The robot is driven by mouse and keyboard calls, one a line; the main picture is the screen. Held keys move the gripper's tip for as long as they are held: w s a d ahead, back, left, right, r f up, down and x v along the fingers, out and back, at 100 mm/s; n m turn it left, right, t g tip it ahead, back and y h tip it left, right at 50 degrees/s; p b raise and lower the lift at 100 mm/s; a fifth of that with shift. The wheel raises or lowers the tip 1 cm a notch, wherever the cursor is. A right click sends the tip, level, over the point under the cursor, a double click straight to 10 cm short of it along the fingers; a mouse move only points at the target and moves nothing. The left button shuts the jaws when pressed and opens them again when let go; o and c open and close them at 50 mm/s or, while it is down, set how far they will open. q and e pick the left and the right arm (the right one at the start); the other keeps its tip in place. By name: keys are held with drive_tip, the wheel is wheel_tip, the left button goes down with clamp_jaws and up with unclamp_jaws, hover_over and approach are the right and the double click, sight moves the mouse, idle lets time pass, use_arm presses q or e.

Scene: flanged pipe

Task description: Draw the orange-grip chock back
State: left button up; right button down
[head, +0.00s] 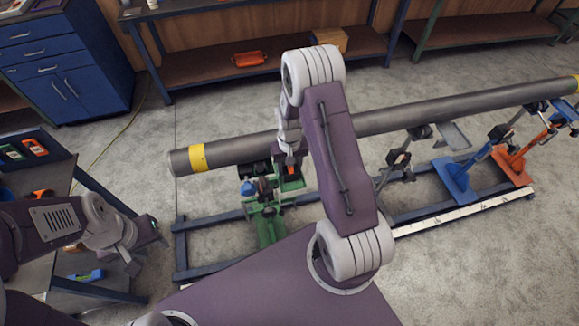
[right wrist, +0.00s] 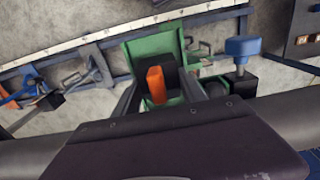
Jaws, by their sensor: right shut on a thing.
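The orange-grip chock shows its orange grip in the head view (head: 291,170) and in the right wrist view (right wrist: 155,84), with a black block behind it. It is on a green stand (head: 264,224) under the pipe's yellow-banded end. My right gripper (head: 289,157) reaches down over the pipe and is shut on the chock's orange grip, which lies between its fingers in the right wrist view (right wrist: 158,92). The grey pipe (head: 237,153) lies across the stands. My left gripper (head: 135,252) is at the left, away from the stand; its jaw opening is unclear.
A blue knob (head: 247,188) is beside the chock on the green stand. A blue stand (head: 456,181) and an orange stand (head: 512,165) are farther right on the frame with the white scale (head: 460,211). A dark cart (head: 60,155) is near my left arm.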

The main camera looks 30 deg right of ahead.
drive_tip(key=c, duration=0.6)
unclamp_jaws()
drive_tip(key=shift+r, duration=0.15)
wheel_tip(320, 180, up, 7)
drive_tip(key=p, duration=0.6)
idle(0.3)
